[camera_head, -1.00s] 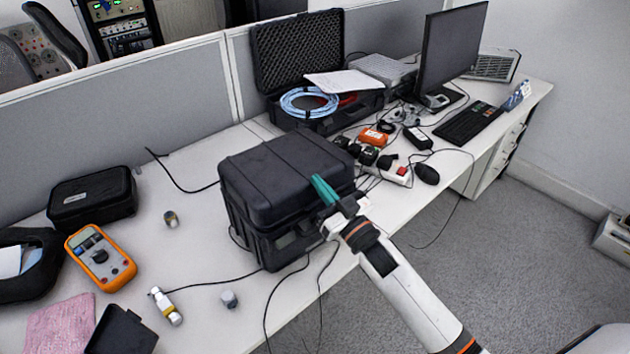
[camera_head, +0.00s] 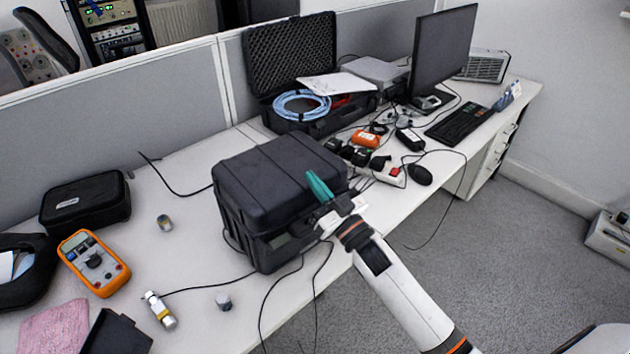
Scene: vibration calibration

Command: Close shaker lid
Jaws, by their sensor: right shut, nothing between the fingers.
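A black hard case, the shaker case (camera_head: 262,190), stands on the white desk in the middle of the view. Its lid is down on its body, with a seam visible along the front; whether it is latched I cannot tell. My right gripper (camera_head: 317,184), with teal fingers, is shut and empty at the case's right front edge, by the top of the lid. It overlaps the case in the picture; whether it touches the lid I cannot tell. My left gripper is not in view.
An open black case (camera_head: 297,70) with foam and blue cable stands behind. A power strip (camera_head: 385,172) and chargers lie to the right. An orange multimeter (camera_head: 93,262), a black pouch (camera_head: 85,200) and small sensors lie left. Thin cables hang over the front desk edge.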

